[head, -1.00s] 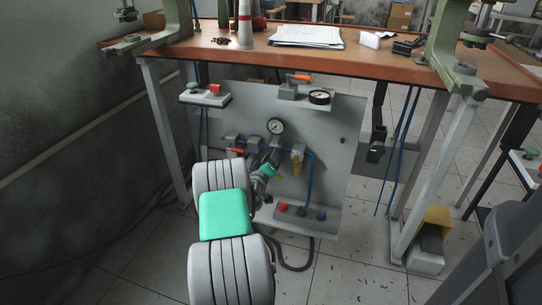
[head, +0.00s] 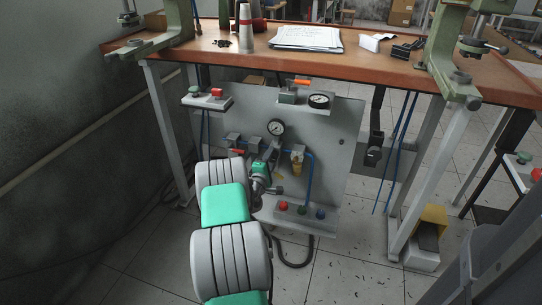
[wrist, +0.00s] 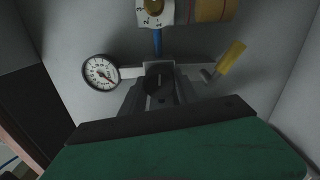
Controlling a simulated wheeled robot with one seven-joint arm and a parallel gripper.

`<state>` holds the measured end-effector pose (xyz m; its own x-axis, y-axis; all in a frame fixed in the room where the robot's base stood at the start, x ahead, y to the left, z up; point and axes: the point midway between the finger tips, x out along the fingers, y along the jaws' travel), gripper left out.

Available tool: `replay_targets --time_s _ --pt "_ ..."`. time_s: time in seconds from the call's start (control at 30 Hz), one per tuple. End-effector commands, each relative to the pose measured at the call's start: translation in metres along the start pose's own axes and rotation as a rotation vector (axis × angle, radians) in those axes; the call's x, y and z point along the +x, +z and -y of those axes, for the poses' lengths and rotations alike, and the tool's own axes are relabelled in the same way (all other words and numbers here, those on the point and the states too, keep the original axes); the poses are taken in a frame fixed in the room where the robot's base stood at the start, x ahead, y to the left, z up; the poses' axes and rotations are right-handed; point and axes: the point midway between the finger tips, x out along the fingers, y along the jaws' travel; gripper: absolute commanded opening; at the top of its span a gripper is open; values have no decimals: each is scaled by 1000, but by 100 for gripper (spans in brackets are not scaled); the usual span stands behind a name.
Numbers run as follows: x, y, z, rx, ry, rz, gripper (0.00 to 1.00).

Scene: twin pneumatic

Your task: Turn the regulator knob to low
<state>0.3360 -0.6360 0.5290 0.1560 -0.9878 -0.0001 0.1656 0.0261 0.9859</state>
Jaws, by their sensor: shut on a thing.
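The regulator knob (wrist: 159,82) appears as a dark round piece on the grey fitting in the middle of the wrist view. My gripper (wrist: 160,97) is shut on it, with one grey finger on each side. The fingers hide much of the knob, and I cannot read its setting. A white-faced gauge (wrist: 101,72) sits just left of the knob; it seems to be the gauge (head: 276,128) on the panel in the head view. There, my arm reaches the panel just below that gauge and largely hides the knob.
The grey panel (head: 340,140) hangs under a wooden bench (head: 200,48). A yellow lever (wrist: 230,57) is right of my fingers, and a numbered white dial (wrist: 154,11) is at the top. Red, green and blue buttons line the lower shelf (head: 300,222).

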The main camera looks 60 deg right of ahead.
Motion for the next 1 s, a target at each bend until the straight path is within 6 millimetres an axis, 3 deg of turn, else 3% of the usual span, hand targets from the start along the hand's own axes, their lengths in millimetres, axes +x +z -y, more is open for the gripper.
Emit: replay_targets --time_s 1.0 --pt "-1 1 3 -963 -1 -3 0"
